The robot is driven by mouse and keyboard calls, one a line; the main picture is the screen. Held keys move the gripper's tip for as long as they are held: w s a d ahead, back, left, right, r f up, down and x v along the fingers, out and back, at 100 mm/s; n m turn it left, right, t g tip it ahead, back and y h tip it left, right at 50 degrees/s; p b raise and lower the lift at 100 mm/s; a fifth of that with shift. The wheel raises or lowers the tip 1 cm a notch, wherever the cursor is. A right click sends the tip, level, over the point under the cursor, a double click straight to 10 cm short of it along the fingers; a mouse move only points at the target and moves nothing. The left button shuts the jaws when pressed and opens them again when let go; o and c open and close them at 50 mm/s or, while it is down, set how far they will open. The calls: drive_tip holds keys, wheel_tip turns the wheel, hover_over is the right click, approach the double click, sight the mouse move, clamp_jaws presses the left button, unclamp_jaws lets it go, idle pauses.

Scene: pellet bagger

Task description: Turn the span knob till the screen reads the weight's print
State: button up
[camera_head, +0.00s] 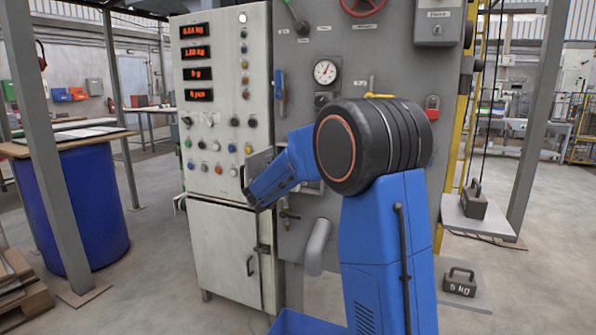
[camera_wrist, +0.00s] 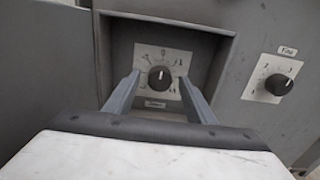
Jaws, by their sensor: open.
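In the wrist view a round black knob (camera_wrist: 161,78) sits on a pale scale plate inside a grey recess. Its white mark points about straight up, toward the 0. The small label under it is too blurred to read. My gripper (camera_wrist: 159,82) is open, with one finger on each side of the knob; contact is not clear. In the head view my jaws cannot be made out. The screen of red readouts (camera_head: 196,53) is on the pale cabinet; its digits are hard to read. A dark weight (camera_head: 473,200) stands on a platform (camera_head: 490,222); its print is unreadable.
A second knob (camera_wrist: 279,84), labelled Fine, is to the right of the recess. Another weight (camera_head: 460,282) printed 5 kg is on a low plate. The recess walls (camera_wrist: 215,62) stand close around my fingers. A blue drum (camera_head: 85,205) is at left.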

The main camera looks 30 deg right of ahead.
drive_tip(key=shift+x, duration=0.9)
drive_tip(key=c, duration=1)
